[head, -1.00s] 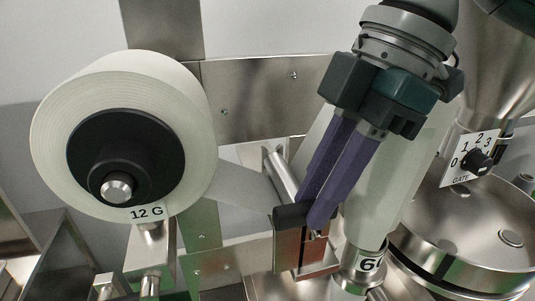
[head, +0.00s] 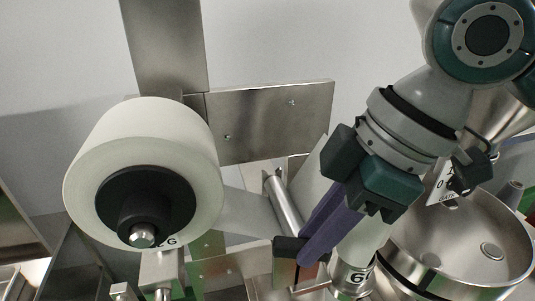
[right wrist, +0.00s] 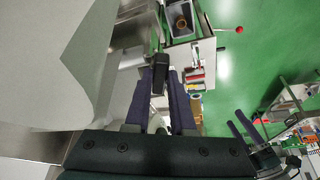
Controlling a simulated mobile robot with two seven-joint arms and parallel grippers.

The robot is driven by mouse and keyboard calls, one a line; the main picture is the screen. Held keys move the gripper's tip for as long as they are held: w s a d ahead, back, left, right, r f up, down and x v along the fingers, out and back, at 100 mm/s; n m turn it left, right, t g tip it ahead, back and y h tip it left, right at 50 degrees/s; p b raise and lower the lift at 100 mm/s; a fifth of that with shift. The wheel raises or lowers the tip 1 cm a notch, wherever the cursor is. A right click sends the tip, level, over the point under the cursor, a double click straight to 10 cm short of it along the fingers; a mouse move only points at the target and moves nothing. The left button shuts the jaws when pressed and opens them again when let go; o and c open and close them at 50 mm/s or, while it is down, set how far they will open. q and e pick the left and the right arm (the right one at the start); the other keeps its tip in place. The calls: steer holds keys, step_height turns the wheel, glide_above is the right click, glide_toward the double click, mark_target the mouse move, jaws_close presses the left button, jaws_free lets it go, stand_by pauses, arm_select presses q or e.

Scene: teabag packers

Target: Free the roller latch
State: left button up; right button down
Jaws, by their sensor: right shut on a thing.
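The roller latch appears as a black handle (head: 286,249) beside a shiny metal roller (head: 283,205), low in the middle of the head view. My right gripper (head: 302,248) has its purple fingers shut on the black handle, partly covering it. In the right wrist view the black handle (right wrist: 160,72) sits between the fingertips of my right gripper (right wrist: 161,80). The latch's lower part is mostly hidden in the head view. My left gripper (right wrist: 240,125) shows at the right of the right wrist view, its purple fingers apart and empty, away from the latch.
A large white paper roll (head: 125,150) on a black hub stands to the left, its web running toward the roller. A steel plate (head: 270,122) is behind. A round steel pan (head: 470,245) stands to the right. Green floor (right wrist: 235,70) shows in the right wrist view.

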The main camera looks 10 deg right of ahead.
steer(key=shift+s+a+r+m+t+h+p, duration=0.1)
steer(key=shift+s+a+m+t+h+p, duration=0.4)
steer(key=shift+m+p, duration=1.65)
steer(key=shift+s+a+f+m+t+h+p, duration=0.15)
steer(key=shift+a+m+t+h+p, duration=0.5)
steer(key=shift+m+p, duration=1.55)
steer(key=shift+s+a+r+m+t+h+p, duration=0.15)
steer(key=shift+s+a+m+t+h+p, duration=0.4)
steer(key=shift+m+p, duration=1.6)
steer(key=shift+w+d+m+h, duration=0.15)
steer(key=shift+w+m+h, duration=0.05)
steer(key=shift+m+h, duration=0.1)
steer(key=c, duration=0.8)
jaws_free()
steer(key=shift+o, duration=0.2)
steer(key=shift+g, duration=0.3)
steer(key=b+v, duration=0.1)
steer(key=v, duration=0.8)
steer(key=shift+s+r+b, duration=0.2)
steer(key=shift+r+b, duration=0.15)
